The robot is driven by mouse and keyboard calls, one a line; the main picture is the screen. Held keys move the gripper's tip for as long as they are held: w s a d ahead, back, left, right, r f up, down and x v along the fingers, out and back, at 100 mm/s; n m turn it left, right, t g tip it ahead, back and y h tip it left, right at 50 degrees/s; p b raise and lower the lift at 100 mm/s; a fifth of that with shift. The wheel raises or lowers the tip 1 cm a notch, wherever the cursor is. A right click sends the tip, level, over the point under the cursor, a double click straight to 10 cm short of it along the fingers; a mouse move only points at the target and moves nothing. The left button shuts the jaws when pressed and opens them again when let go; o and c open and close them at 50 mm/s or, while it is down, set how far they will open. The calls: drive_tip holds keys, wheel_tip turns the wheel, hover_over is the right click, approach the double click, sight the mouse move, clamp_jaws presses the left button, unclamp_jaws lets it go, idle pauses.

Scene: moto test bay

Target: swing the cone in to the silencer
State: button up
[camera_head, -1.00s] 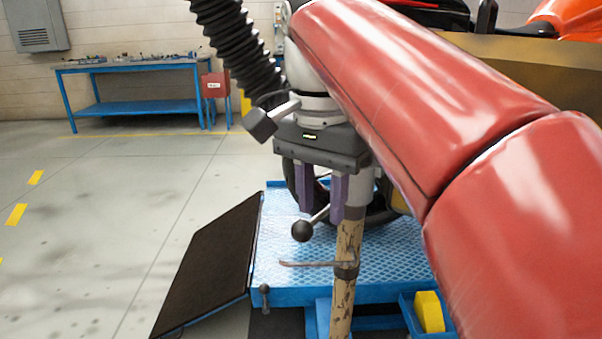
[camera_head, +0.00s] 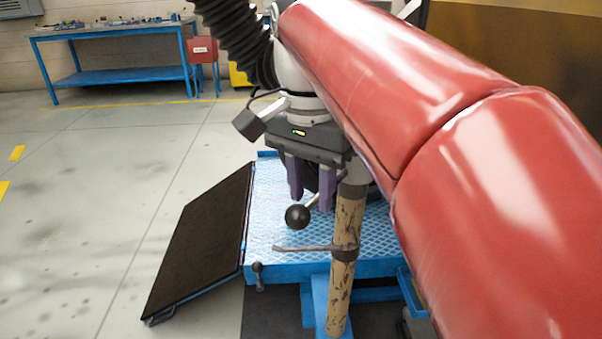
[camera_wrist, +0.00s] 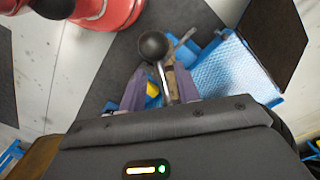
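A lever with a black ball knob (camera_head: 297,216) sticks out from a worn tan post (camera_head: 346,240) in the head view. My gripper (camera_head: 311,207), with two purple fingers, hangs just above the knob. In the wrist view my gripper (camera_wrist: 160,70) is open, with one finger on each side of the lever's metal rod, behind the ball knob (camera_wrist: 153,45). A gap shows between the fingers, and I cannot tell if either touches the rod. A black corrugated hose (camera_head: 237,35) runs down behind my wrist. I cannot make out the cone or the silencer.
A blue lift platform (camera_head: 272,235) lies under the gripper, with a dark ramp (camera_head: 200,245) at its left. A thin metal bar (camera_head: 305,248) crosses the post. A blue workbench (camera_head: 115,75) stands at the back left. The floor at left is clear.

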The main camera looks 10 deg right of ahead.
drive_tip(key=shift+f, duration=0.15)
clamp_jaws()
drive_tip(key=shift+d, duration=0.15)
